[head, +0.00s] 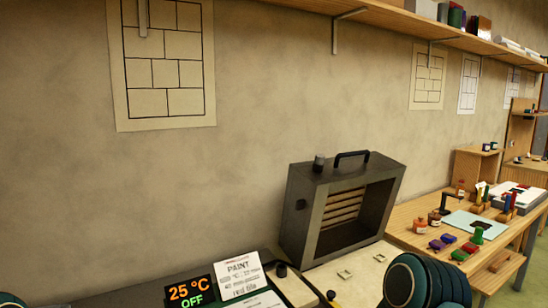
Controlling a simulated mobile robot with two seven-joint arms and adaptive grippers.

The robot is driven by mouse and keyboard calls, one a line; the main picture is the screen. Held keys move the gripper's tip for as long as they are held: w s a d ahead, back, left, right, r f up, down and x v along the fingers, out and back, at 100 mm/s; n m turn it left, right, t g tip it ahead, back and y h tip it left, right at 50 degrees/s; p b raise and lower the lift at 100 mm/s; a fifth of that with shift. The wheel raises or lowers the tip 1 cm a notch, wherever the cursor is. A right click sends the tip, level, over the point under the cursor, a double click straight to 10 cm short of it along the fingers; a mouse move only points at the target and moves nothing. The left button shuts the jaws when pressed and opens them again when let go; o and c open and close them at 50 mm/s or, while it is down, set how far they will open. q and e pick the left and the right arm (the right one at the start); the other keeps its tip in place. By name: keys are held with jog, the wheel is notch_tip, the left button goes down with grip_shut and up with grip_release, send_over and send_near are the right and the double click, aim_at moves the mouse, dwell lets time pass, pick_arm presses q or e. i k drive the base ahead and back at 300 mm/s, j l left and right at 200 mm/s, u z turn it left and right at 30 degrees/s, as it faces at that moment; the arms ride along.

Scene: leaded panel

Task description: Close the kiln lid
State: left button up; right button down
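The kiln lid (293,215) appears as a grey, box-like hood that stands raised, with its hollow open side facing front right. Brown bars (341,210) show inside it. A black handle (352,154) and a dark knob (319,162) are on its top edge. Below it is a pale surface (365,266) with small square pieces, seemingly the kiln base. A display (190,291) in front reads 25 °C OFF. Neither gripper shows; only dark green rounded parts of my arms are at the bottom edge, the right one covering part of the base.
A card headed PAINT (240,276) stands beside the display. To the right, a wooden bench (407,232) holds jars, coloured blocks and a pale green mat (463,222). A wall shelf (385,17) runs above. The wall space around the raised lid is clear.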

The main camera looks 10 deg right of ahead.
aim_at(344, 204)
jog(key=l+u, duration=0.2)
jog(key=u, duration=0.2)
jog(key=l+u, duration=0.25)
jog(key=u, duration=0.15)
jog(key=l+u, duration=0.2)
jog(key=u, duration=0.15)
jog(key=k+l+u, duration=0.3)
jog(key=l, duration=0.15)
jog(key=k+l+u, duration=0.15)
jog(key=l+u, duration=0.15)
jog(key=k+l+u, duration=0.1)
jog(key=k+l, duration=0.15)
jog(key=l, duration=0.25)
jog(key=k+l+u, duration=0.1)
jog(key=k+l, duration=0.2)
jog(key=l, duration=0.15)
